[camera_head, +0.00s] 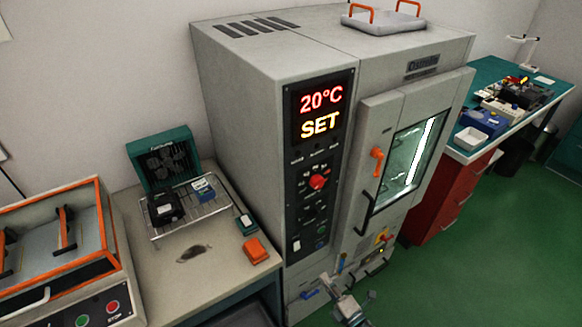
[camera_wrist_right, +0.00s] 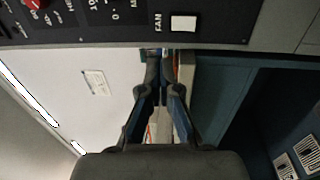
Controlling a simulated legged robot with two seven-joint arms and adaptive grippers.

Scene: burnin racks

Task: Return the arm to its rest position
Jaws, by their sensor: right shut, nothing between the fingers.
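My right gripper (camera_head: 345,300) shows at the bottom of the head view, in front of the lower part of the grey oven-like chamber (camera_head: 245,120). In the right wrist view the two fingers (camera_wrist_right: 163,62) come together at their tips with nothing between them. They point toward an area just below the chamber's control panel (camera_wrist_right: 120,22), apparently clear of it. The panel's display (camera_head: 321,110) reads 20°C SET. The chamber door (camera_head: 378,180) with its lit window looks closed. My left gripper is not in view.
A bench (camera_head: 150,285) at left holds a wire rack (camera_head: 188,215), a green case (camera_head: 160,155) and an orange item (camera_head: 256,250). An orange-rimmed machine (camera_head: 60,240) stands further left. A cluttered table (camera_head: 490,145) is at right. Green floor (camera_head: 490,240) is clear at lower right.

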